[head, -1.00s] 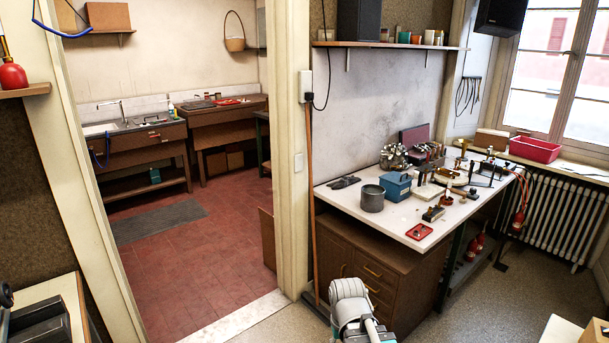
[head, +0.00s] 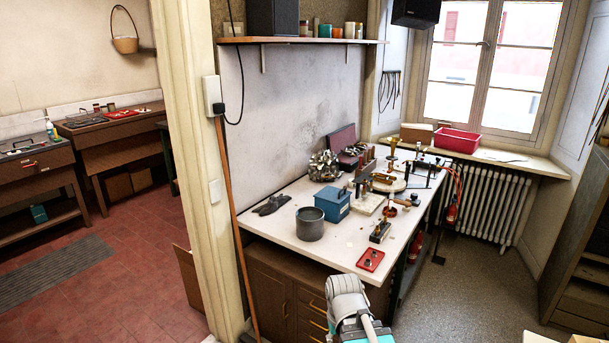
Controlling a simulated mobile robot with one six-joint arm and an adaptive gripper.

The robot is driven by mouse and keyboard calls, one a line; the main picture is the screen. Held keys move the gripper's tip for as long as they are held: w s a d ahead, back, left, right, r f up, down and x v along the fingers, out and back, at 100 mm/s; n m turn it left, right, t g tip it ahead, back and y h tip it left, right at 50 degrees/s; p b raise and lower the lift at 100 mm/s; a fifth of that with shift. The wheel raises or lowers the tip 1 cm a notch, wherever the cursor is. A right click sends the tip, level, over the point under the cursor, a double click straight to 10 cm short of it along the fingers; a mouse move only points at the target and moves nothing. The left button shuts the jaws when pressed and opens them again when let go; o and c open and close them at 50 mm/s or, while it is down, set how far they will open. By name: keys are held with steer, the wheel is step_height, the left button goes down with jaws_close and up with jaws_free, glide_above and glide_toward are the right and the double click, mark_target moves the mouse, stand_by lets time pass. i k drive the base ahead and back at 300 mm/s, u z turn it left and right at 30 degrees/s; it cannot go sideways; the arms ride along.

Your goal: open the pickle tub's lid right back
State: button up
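A blue box-shaped tub (head: 332,205) with what looks like a closed lid stands on the white-topped workbench (head: 285,221); I take it for the pickle tub, though no label can be read. It is right of a round grey pot (head: 310,224). Small dark details show on its top, but the hinge side cannot be made out. Part of my arm shows at the bottom centre, in front of the bench drawers and well short of the blue tub. My gripper is not in view.
Tools and brass parts crowd the bench right of the tub, with a small red tray (head: 370,258) at the front edge. A wooden pole (head: 233,190) leans by the door frame. Open floor (head: 460,300) lies right of the bench, before the radiator (head: 497,205).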

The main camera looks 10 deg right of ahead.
mark_target(334, 195)
steer(key=z, duration=0.35)
steer(key=i, duration=1.5)
steer(key=z, duration=0.4)
